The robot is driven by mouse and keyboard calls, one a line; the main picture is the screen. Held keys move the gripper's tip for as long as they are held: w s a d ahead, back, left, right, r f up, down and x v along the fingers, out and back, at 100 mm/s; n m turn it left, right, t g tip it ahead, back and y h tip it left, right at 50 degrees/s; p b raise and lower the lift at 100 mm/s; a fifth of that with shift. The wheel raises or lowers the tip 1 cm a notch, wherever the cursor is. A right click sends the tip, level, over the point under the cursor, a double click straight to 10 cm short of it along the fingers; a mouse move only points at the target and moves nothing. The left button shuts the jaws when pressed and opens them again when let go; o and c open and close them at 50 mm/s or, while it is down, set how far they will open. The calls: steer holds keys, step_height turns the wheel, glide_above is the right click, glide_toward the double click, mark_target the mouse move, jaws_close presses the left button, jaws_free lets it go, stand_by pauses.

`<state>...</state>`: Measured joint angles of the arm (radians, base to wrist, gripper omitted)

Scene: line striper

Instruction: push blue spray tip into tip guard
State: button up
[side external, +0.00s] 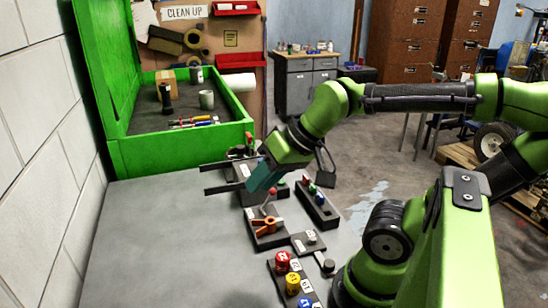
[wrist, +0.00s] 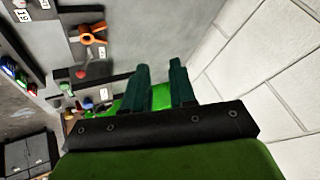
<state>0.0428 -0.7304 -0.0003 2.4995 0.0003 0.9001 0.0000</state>
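A dark narrow holder (side external: 325,214) with several small coloured tips (side external: 312,188) lies on the right side of the grey table; green, red and blue show among them, but the blue one is too small to tell clearly. An orange winged piece (side external: 266,226), which looks like the tip guard, sits on a dark block left of that holder. It also shows in the wrist view (wrist: 91,38). My gripper (side external: 205,178) points left above the table, beyond the orange piece. Its two fingers (wrist: 160,72) are spread apart with nothing between them.
Red and yellow numbered knobs (side external: 283,263) stand at the near table edge. A red ball-topped part (side external: 272,191) stands beside the orange piece. A green open-sided booth (side external: 180,150) is at the back and a white block wall (side external: 35,130) at left. The table's left half is clear.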

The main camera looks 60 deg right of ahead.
steer(key=shift+o, duration=0.8)
steer(key=w+d+f+m+g+h, duration=0.1)
steer(key=d+f+m+g+h, duration=0.1)
steer(key=d, duration=0.9)
step_height(320, 180, down, 2)
steer(key=shift+w+d+f+m+g, duration=0.1)
steer(key=shift+w+d+m+g, duration=0.3)
steer(key=shift+m, duration=0.5)
steer(key=g, duration=0.4)
glide_toward(320, 195)
steer(key=shift+m, duration=0.3)
steer(key=shift+f, duration=4.5)
steer(key=shift+d, duration=0.1)
jaws_close()
steer(key=shift+r, duration=0.65)
steer(key=shift+r, duration=2.5)
